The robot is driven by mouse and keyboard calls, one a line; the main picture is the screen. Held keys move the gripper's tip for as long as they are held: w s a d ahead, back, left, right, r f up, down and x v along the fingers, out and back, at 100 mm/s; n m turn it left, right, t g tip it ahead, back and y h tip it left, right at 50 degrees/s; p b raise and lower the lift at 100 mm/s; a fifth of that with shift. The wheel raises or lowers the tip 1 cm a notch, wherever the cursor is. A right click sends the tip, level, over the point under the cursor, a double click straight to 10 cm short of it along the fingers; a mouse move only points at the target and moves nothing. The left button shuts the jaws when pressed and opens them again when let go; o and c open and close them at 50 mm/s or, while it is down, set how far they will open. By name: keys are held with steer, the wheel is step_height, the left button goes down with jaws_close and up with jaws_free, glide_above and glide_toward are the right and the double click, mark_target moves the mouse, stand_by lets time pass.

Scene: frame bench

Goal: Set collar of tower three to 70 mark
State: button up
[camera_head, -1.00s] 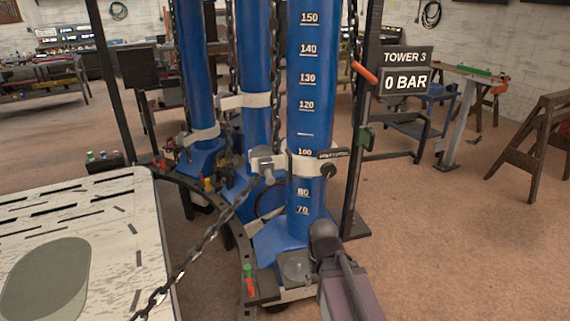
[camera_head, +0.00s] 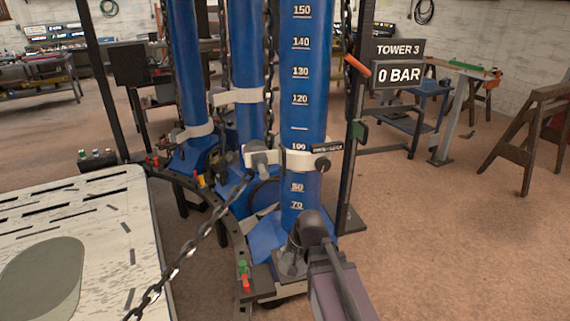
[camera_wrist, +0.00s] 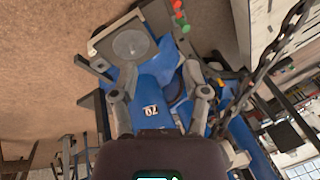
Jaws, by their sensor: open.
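Tower three is a blue column (camera_head: 303,118) with white number marks. Its sign (camera_head: 398,50) reads TOWER 3. The white collar (camera_head: 296,160) is around the column just below the 100 mark, with a dark knob (camera_head: 322,164) on its right. The 70 mark (camera_head: 297,206) is lower, near the foot, and also shows in the wrist view (camera_wrist: 151,110). My gripper (camera_wrist: 157,86) is open, with its fingers apart on either side of the blue column in the wrist view. Whether they touch it, I cannot tell. The arm partly hides the column's foot in the head view.
A 0 BAR display (camera_head: 400,75) hangs right of the tower. A dark chain (camera_head: 205,227) slants down left from the collar. Two more blue columns stand behind left. A pale table (camera_head: 110,190) is at left. Open floor lies to the right.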

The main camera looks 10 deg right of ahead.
steer(key=w+a+r+m+t+y+b, duration=0.2)
steer(key=w+a+r+m+t, duration=0.15)
steer(key=w+m+t, duration=0.35)
steer(key=w+a+r+m+t+y+b, duration=0.1)
steer(key=w+a+r+m+t+y, duration=0.1)
steer(key=w+r+m, duration=0.5)
steer(key=m+t+h+b, duration=0.3)
steer(key=m+t+h, duration=0.4)
steer(key=m, duration=1.3)
glide_toward(284, 162)
steer(key=shift+s+a+r+g+h, duration=0.15)
steer(key=shift+s+r+g+h, duration=0.1)
steer(key=shift+s, duration=0.25)
steer(key=shift+s+a+r+g+h, duration=0.15)
steer(key=shift+s+h, duration=0.05)
steer(key=shift+s, duration=0.3)
steer(key=shift+s+a+r+g+h, duration=0.15)
steer(key=shift+s+r+g+h, duration=0.1)
steer(key=shift+s, duration=0.25)
steer(key=w, duration=0.9)
steer(key=w+d, duration=0.1)
steer(key=w, duration=0.3)
steer(key=shift+w, duration=0.4)
steer(key=shift+d, duration=0.1)
jaws_close()
